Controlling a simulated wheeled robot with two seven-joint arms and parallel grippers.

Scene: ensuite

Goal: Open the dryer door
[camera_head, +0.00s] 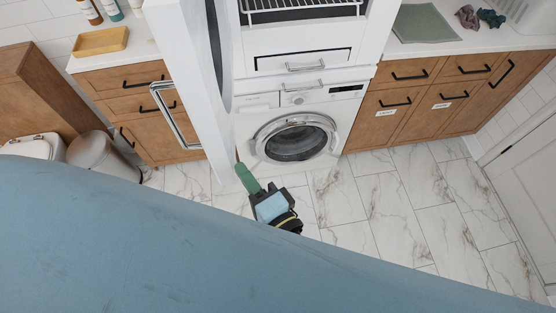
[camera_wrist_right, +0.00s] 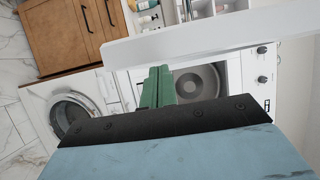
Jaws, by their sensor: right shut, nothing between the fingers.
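The upper white appliance of the stack, which I take as the dryer (camera_head: 262,67), has a tall white door (camera_head: 180,70). This door stands swung out to the left, with a long chrome handle (camera_head: 176,118) on its outer face. In the right wrist view, a white panel (camera_wrist_right: 220,38) crosses beyond the fingers, and a round grey opening (camera_wrist_right: 195,85) shows in a white front. My right gripper (camera_head: 239,165) is shut and empty, its green fingers near the door's lower end in the picture. Contact cannot be told. My left gripper is not in view.
A washer (camera_head: 293,138) with a closed round door stands below the dryer. Wooden cabinets (camera_head: 415,95) flank the stack. A bin (camera_head: 100,155) stands at the left. Marble floor (camera_head: 375,205) is clear at the right. My own blue part hides the bottom left.

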